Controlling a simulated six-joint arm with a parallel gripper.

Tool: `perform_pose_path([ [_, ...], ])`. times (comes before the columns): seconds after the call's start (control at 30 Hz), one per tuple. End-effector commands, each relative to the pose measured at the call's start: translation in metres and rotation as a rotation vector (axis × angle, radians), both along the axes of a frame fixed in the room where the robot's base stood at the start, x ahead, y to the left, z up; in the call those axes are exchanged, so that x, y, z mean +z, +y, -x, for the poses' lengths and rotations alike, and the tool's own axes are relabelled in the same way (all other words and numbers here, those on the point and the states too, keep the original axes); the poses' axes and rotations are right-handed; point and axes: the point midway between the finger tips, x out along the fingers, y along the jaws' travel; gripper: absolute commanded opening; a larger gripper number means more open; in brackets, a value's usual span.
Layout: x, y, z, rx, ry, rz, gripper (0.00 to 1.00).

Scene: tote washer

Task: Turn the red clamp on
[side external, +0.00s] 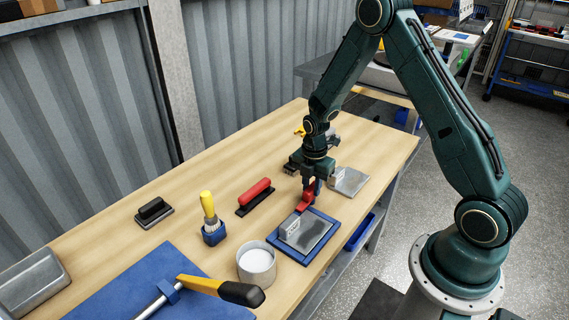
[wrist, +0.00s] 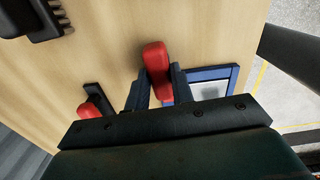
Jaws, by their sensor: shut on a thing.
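The red clamp (side external: 304,203) sits at the back edge of a blue-framed plate (side external: 273,246) on the wooden bench. My gripper (side external: 311,184) points down over it, with its fingers closed on its upper part. In the wrist view the rounded red end of the clamp (wrist: 155,58) stands between the two dark fingers of my gripper (wrist: 159,88). The fingers hide part of the clamp, and how it joins the plate cannot be made out. The blue frame (wrist: 236,72) shows just right of the fingers.
A red-handled black tool (side external: 255,194), a yellow-handled brush (side external: 209,215) in a blue holder and a white pot (side external: 256,263) stand left of the plate. A grey plate (side external: 347,180) lies behind right. A yellow-black handled tool (side external: 222,288) lies on a blue mat (side external: 140,275).

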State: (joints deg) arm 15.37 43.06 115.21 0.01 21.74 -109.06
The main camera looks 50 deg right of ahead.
Motion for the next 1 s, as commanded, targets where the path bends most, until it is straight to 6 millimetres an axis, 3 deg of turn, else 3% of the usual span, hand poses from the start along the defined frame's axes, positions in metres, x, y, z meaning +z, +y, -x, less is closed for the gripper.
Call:
perform_pose_path([
  [0.4,0.0013,-0.0002,-0.0006,0.259,-0.002,0.000,0.00],
  [0.97,0.0014,-0.0001,-0.0008,0.305,-0.002,0.001,0.00],
  [1.0,0.0014,-0.0001,-0.0008,0.305,-0.002,0.001,0.29],
])
